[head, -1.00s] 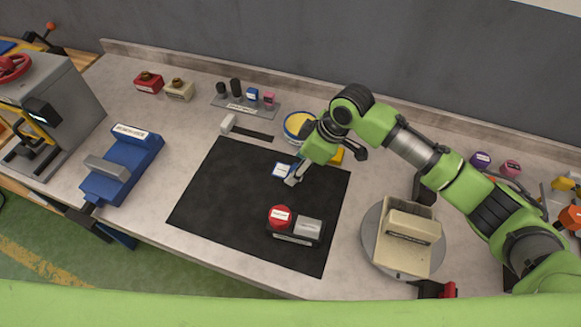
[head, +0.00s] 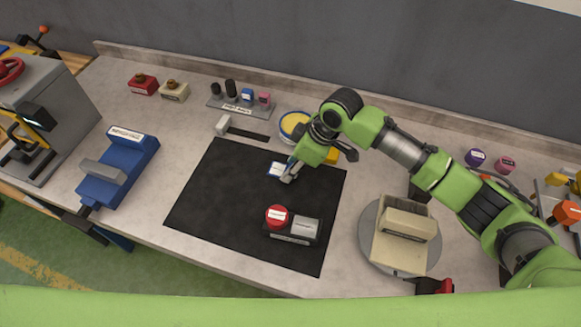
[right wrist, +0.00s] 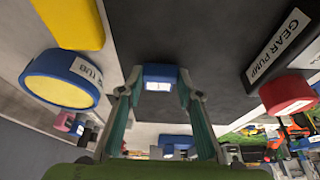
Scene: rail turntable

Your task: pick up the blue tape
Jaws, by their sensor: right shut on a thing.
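The blue tape (head: 276,170) is a small blue block with a white label on the upper part of the black mat. In the right wrist view the blue tape (right wrist: 158,74) sits between the two fingertips. My right gripper (head: 287,174) is shut on it, at mat height; it also shows in the right wrist view (right wrist: 160,84). The fingers hide part of the tape, and I cannot tell whether it is clear of the mat. My left gripper is not in view.
On the black mat (head: 215,205) stands the gear pump (head: 291,225) with its red cap. A blue-rimmed yellow tub (head: 293,124) and a yellow block (right wrist: 72,20) are close by the right gripper. A beige machine on a turntable (head: 368,246) stands right. The mat's left half is clear.

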